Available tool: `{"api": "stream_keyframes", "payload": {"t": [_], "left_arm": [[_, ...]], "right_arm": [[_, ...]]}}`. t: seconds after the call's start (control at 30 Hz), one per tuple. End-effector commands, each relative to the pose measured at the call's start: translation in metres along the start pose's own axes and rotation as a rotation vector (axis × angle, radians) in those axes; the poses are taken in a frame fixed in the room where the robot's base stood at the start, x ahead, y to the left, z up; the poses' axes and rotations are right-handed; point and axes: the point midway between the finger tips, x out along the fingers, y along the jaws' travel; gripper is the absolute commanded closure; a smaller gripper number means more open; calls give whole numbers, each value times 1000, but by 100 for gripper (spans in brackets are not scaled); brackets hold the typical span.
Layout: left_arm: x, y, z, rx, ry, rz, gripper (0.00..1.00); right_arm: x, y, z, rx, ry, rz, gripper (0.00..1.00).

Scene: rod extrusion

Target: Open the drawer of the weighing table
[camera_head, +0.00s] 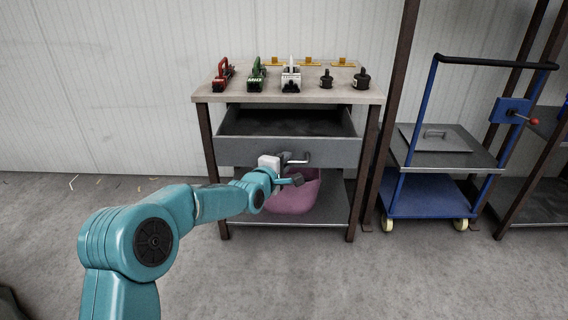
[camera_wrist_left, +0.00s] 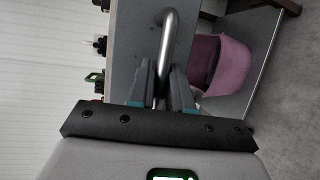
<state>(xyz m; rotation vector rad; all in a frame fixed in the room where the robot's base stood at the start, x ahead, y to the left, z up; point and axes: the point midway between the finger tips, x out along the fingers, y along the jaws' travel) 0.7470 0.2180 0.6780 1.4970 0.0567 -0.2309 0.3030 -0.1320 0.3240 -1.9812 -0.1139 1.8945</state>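The weighing table (camera_head: 205,97) stands against the wall with a pale top and dark legs. Its grey drawer (camera_head: 240,150) is pulled out, and its dark inside shows from above. A bent metal handle (camera_head: 298,159) sits on the drawer front. My left gripper (camera_head: 289,170) is at this handle. In the left wrist view its two fingers (camera_wrist_left: 162,88) lie close on both sides of the handle's bar (camera_wrist_left: 167,45), seemingly gripping it. The drawer front (camera_wrist_left: 135,35) also shows there. My right gripper is not in view.
Red (camera_head: 222,75) and green (camera_head: 257,75) tools and several other items stand on the tabletop. A pink tub (camera_head: 295,197) sits on the lower shelf beneath the drawer. A blue trolley (camera_head: 430,197) stands at the right. The floor at the left is mostly clear.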

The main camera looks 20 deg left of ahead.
Motion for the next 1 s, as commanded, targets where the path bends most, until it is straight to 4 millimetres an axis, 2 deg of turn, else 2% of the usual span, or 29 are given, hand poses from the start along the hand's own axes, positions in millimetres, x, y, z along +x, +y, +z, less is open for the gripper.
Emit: {"api": "stream_keyframes", "payload": {"t": [0.03,0.1,0.4,0.53,0.67,1.0], "left_arm": [[0,0,-1,-1,2,1,78],[-1,0,-1,0,1,1,60],[-3,0,1,1,0,1,60],[-14,1,1,1,0,-1,60],[-37,2,1,-1,1,-1,60],[-121,2,0,1,2,1,60]], "right_arm": [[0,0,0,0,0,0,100],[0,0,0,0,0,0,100],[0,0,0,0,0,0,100],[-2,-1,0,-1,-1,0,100],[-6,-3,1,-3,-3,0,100],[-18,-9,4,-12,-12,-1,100]]}}
